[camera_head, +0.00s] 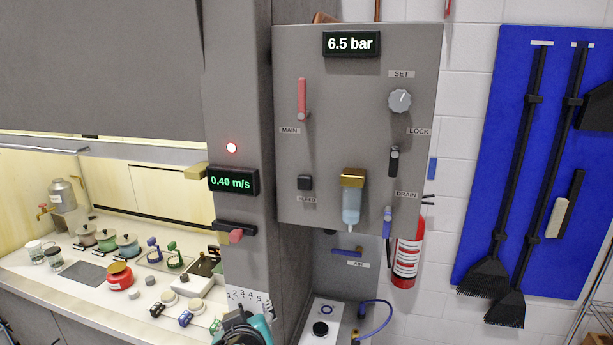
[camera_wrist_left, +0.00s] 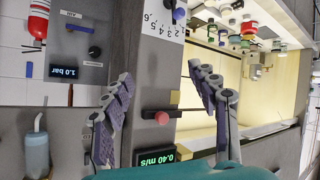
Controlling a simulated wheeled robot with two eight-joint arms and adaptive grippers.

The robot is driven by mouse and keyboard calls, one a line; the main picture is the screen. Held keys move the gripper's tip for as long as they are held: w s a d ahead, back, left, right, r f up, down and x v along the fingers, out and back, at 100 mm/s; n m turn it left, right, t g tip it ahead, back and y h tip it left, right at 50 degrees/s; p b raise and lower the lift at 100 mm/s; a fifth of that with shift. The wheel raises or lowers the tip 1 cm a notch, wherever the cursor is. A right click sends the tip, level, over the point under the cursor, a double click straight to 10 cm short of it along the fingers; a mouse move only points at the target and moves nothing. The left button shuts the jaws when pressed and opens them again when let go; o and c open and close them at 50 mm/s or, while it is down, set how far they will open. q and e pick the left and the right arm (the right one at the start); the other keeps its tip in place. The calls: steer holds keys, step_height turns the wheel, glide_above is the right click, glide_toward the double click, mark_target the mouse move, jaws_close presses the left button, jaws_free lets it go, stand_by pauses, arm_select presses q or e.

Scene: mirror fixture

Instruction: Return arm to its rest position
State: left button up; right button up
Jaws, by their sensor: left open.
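My left gripper (camera_head: 243,318) shows at the bottom edge of the head view, teal and black, in front of the grey column (camera_head: 232,262) near its number scale. Most of its arm is out of the frame. In the left wrist view the two grey-purple fingers (camera_wrist_left: 158,76) stand wide apart with nothing between them. The red-tipped lever (camera_wrist_left: 162,117) on the column appears in the gap behind them, apart from the fingers. My right gripper is in neither view.
The grey panel (camera_head: 350,215) holds a red lever (camera_head: 302,98), a knob (camera_head: 400,101) and a 6.5 bar display (camera_head: 351,43). The fume hood worktop (camera_head: 100,285) at left carries jars and valves.

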arm_select(q)
steer(key=s+a+f+m+g+b, duration=0.1)
steer(key=s+f+b, duration=0.3)
steer(key=f, duration=0.7)
steer(key=s+a+f+m+g+h+b, duration=0.1)
steer(key=s+a+f+m+g+b, duration=0.1)
steer(key=f, duration=1)
steer(key=s+a+f+m+g+h+b, duration=0.1)
steer(key=s+a+f+m+b, duration=0.1)
steer(key=s+f+b, duration=0.4)
step_height(320, 180, down, 5)
steer(key=shift+s+a+f+m+g+b, duration=0.2)
steer(key=shift+a+m+g+b, duration=0.15)
steer(key=shift+a+b, duration=0.65)
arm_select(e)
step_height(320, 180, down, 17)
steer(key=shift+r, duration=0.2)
arm_select(q)
steer(key=shift+d, duration=0.2)
